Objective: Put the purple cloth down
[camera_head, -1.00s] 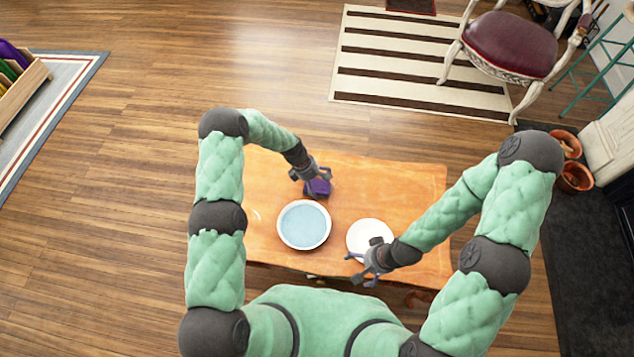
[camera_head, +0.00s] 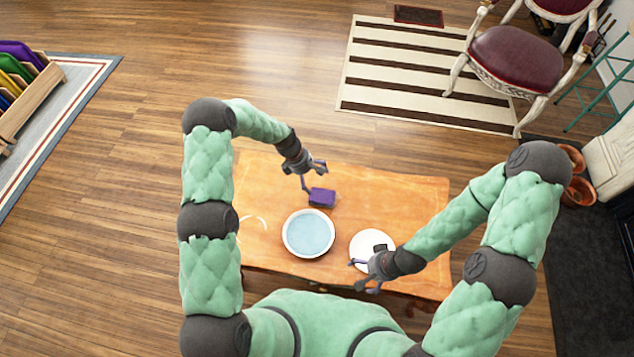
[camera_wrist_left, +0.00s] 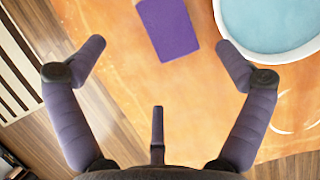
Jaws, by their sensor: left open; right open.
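The purple cloth (camera_head: 321,197) is a small folded block lying on the wooden table, behind the bowl. It also shows in the left wrist view (camera_wrist_left: 168,30), flat on the table and apart from the fingers. My left gripper (camera_head: 313,178) is open and empty, just behind and above the cloth. In the left wrist view its fingers (camera_wrist_left: 160,62) are spread wide. My right gripper (camera_head: 361,275) is open at the table's front edge, by the white plate (camera_head: 372,240), and partly covers that plate.
A white bowl (camera_head: 308,234) of bluish water stands in front of the cloth; its rim shows in the left wrist view. The wooden table (camera_head: 405,195) is bare at the back right. A chair (camera_head: 515,58) and striped rug (camera_head: 400,108) lie beyond.

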